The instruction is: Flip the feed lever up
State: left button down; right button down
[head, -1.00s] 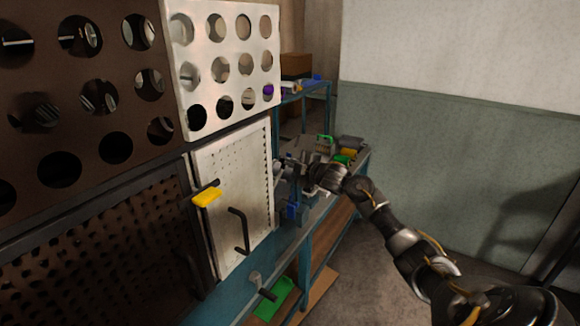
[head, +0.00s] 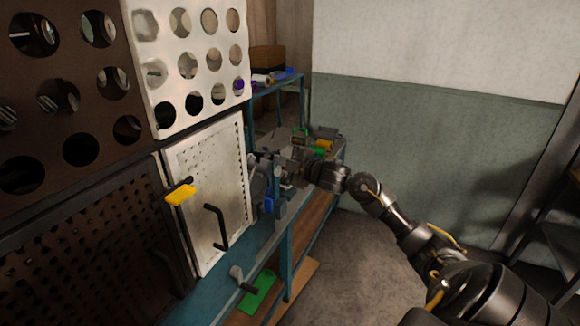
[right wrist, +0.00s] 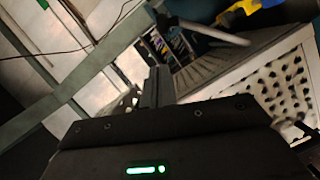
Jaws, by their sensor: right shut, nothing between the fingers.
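A lever with a yellow grip (head: 180,194) sticks out beside the white perforated door (head: 190,160) of the machine. I cannot tell which one is the feed lever. My right gripper (head: 296,171) is beyond the door's right side, over the bench, apart from both levers. In the right wrist view its dark fingers (right wrist: 155,85) are together and empty. My left gripper is not in view.
A black bent handle (head: 216,228) stands out from the door. Grey and blue fittings (head: 268,200) and a cluttered bench (head: 335,152) lie around my right gripper. A green piece (head: 258,292) lies low on a shelf. The floor (head: 370,250) is clear at right.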

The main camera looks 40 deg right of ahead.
jog(key=s, duration=0.3)
jog(key=shift+s+d+r+b, duration=0.1)
jog(key=shift+d+r+b, duration=0.05)
jog(key=shift+r+b, duration=0.2)
jog(key=shift+f, duration=0.1)
